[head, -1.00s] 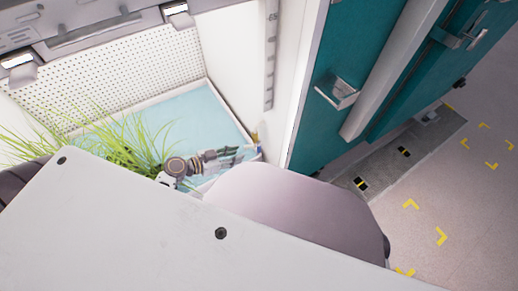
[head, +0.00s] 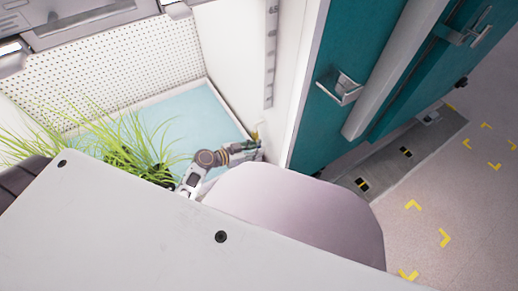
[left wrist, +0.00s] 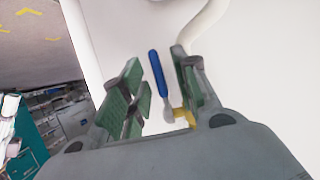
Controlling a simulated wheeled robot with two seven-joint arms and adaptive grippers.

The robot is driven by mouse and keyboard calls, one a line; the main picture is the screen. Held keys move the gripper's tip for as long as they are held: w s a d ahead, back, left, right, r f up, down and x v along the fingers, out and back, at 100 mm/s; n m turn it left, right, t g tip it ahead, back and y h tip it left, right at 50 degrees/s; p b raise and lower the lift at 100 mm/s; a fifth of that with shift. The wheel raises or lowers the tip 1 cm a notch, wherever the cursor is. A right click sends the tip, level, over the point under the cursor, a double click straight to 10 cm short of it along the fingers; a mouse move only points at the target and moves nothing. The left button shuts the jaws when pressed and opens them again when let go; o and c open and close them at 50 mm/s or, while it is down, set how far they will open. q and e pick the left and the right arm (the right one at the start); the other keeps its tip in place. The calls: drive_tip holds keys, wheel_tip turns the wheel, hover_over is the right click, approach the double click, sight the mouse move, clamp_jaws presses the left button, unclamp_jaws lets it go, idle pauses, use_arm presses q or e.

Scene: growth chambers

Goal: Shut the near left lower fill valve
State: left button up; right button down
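The fill valve shows in the left wrist view as a blue lever handle (left wrist: 158,72) on a brass-yellow body (left wrist: 184,117), against a white wall. A white pipe (left wrist: 203,28) runs above it. My left gripper (left wrist: 160,85) is open, with the blue handle between its green-padded fingers; I see no clear contact. In the head view my left gripper (head: 254,150) is by the near right corner of the chamber, partly hidden behind my own body. The valve is too small and covered to make out there. My right gripper is not in view.
A light-blue tray (head: 205,118) lies on the chamber floor, with grassy green plants (head: 125,145) left of my arm. A perforated panel (head: 120,62) forms the back wall. A teal door (head: 330,120) with a metal handle (head: 343,90) is at the right.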

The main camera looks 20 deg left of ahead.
use_arm(q)
drive_tip(key=shift+x, duration=0.9)
clamp_jaws()
